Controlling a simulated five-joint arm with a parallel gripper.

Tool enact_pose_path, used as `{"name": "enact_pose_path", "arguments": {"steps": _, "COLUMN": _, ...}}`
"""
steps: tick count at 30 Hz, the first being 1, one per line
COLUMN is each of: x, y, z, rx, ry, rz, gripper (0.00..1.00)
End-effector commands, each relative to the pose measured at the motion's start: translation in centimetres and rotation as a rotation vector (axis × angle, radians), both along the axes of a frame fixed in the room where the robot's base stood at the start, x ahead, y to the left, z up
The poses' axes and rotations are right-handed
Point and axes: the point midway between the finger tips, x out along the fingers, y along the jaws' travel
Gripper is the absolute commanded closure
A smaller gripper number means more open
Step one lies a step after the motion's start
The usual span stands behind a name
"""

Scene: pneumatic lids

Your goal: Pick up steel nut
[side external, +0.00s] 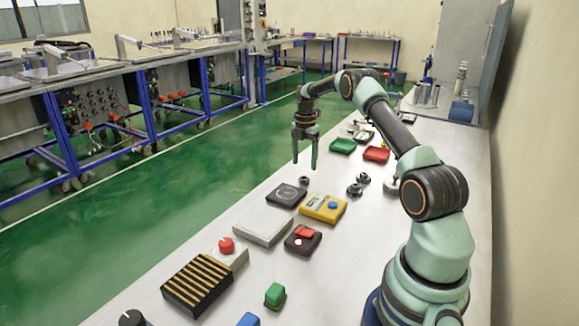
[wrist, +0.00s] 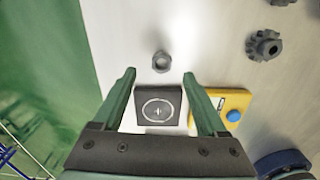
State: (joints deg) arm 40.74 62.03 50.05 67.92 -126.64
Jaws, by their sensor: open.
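The steel nut (wrist: 162,61) is a small grey ring lying on the white table, just beyond a dark square pad in the wrist view. It also shows as a small dark ring (side external: 304,181) in the side view, behind the pad. My gripper (wrist: 156,76) is open and empty, with its two green fingers spread to either side of the pad in the wrist view. In the side view my gripper (side external: 304,163) hangs fingers-down above the table, over the area of the nut and apart from it.
The dark pad (side external: 286,195) with a white circle lies next to a yellow box (side external: 323,207) with a blue button. Dark gears (side external: 355,189) lie to the right. The table's left edge is close to the pad.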

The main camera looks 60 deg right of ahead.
Motion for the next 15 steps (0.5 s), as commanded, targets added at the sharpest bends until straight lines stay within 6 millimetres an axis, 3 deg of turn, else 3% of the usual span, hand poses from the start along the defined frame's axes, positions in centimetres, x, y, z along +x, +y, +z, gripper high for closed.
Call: {"name": "enact_pose_path", "arguments": {"steps": 15, "x": -0.4, "y": 0.4, "z": -5.4, "rx": 0.001, "ry": 0.001, "rz": -0.001, "gripper": 0.25}}
